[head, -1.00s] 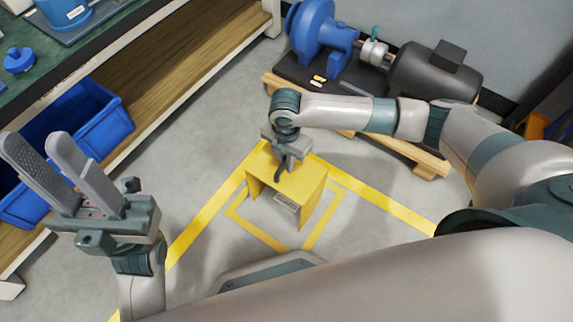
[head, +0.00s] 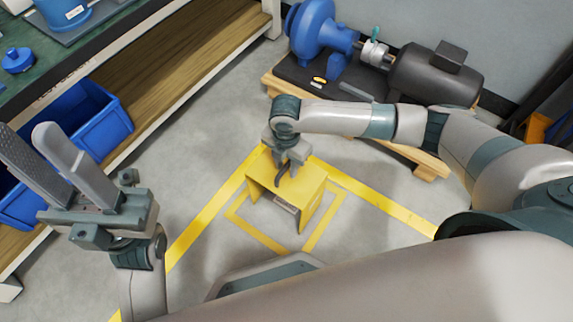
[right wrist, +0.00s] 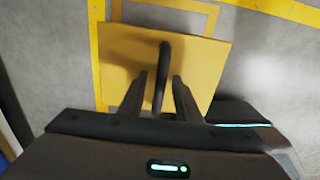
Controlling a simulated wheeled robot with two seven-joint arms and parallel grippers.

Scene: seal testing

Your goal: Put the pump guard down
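The pump guard (head: 310,186) is a yellow box-like cover with a dark handle (head: 279,180) on top. It stands upright on the floor, over the back part of a small yellow floor outline (head: 253,233). My right gripper (head: 288,167) is just above it, pointing down. In the right wrist view, the fingers of my right gripper (right wrist: 160,95) are apart on either side of the handle (right wrist: 161,70), with gaps showing, above the guard's flat top (right wrist: 205,60). My left gripper (head: 57,165) is open and empty at the left, away from the guard.
A blue pump (head: 312,28) with a dark motor (head: 435,75) stands on a wooden pallet (head: 432,165) behind the guard. A workbench shelf (head: 190,75) and a blue bin (head: 95,125) are at the left. Grey floor around the guard is clear.

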